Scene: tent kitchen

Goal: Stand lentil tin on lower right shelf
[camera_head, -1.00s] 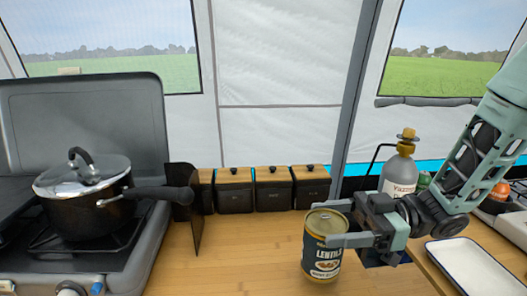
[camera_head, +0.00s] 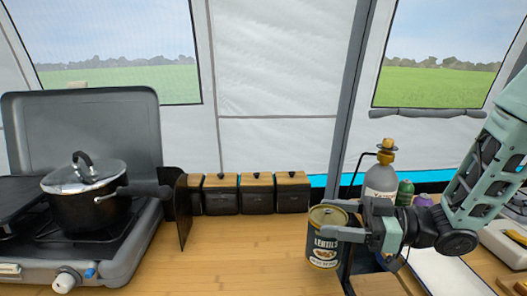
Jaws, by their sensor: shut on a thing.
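The lentil tin (camera_head: 322,247) is a dark can with a gold lid and a "LENTILS" label, in the head view right of centre. It is upright. My gripper (camera_head: 345,228) reaches in from the right and is shut on the tin, near its top. The tin appears in front of the wooden worktop (camera_head: 235,262); I cannot tell how far it is above it. The far finger is partly hidden by the tin. No lower right shelf can be made out in this view.
A camping stove with a lidded pot (camera_head: 88,198) and a dark upright panel (camera_head: 182,212) stand left. Several black wooden-lidded canisters (camera_head: 257,196) line the back. A gas bottle (camera_head: 381,180) and a white tray (camera_head: 448,275) are right. The middle worktop is clear.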

